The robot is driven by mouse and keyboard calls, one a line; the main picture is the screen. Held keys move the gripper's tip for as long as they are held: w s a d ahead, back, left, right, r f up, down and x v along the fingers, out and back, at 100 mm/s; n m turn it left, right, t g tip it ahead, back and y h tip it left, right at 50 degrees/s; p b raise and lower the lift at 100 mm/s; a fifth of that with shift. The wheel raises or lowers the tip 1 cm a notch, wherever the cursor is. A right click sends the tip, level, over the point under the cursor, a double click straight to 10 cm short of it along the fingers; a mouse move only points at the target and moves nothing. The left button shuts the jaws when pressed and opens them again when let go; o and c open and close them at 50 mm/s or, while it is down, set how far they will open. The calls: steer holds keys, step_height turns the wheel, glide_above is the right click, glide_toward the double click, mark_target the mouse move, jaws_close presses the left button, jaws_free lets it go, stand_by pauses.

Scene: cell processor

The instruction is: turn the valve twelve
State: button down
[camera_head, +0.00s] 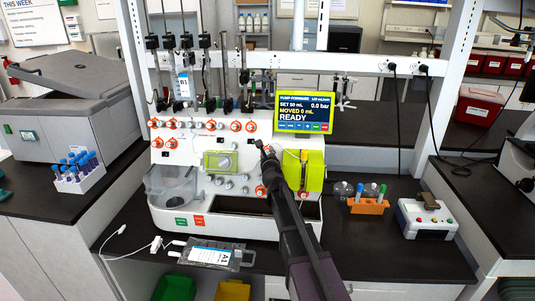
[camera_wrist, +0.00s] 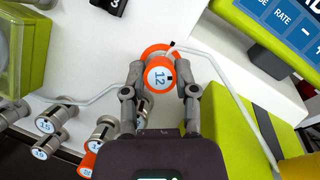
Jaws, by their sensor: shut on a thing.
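Valve twelve is an orange-rimmed round knob with a white face marked 12 (camera_wrist: 158,77), in the upper middle of the wrist view on the white front panel (camera_wrist: 90,40). My gripper (camera_wrist: 160,80) has one finger on each side of the knob and is shut on it. In the head view my arm reaches up to the white cell processor (camera_head: 170,215), and my gripper (camera_head: 265,155) is at its panel, left of the yellow-green block (camera_head: 313,172). The arm and gripper hide the valve there.
A screen (camera_head: 304,113) reading READY is above the gripper. Other numbered knobs (camera_wrist: 48,120) sit lower left in the wrist view. Thin tubing runs beside the valve. An orange tube rack (camera_head: 367,207) and a white box with buttons (camera_head: 427,218) stand on the right counter.

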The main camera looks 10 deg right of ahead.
steer(key=shift+c, duration=2)
jaws_free()
steer(key=shift+m+h+b, duration=0.35)
steer(key=shift+m+h, duration=0.35)
steer(key=shift+m, duration=1)
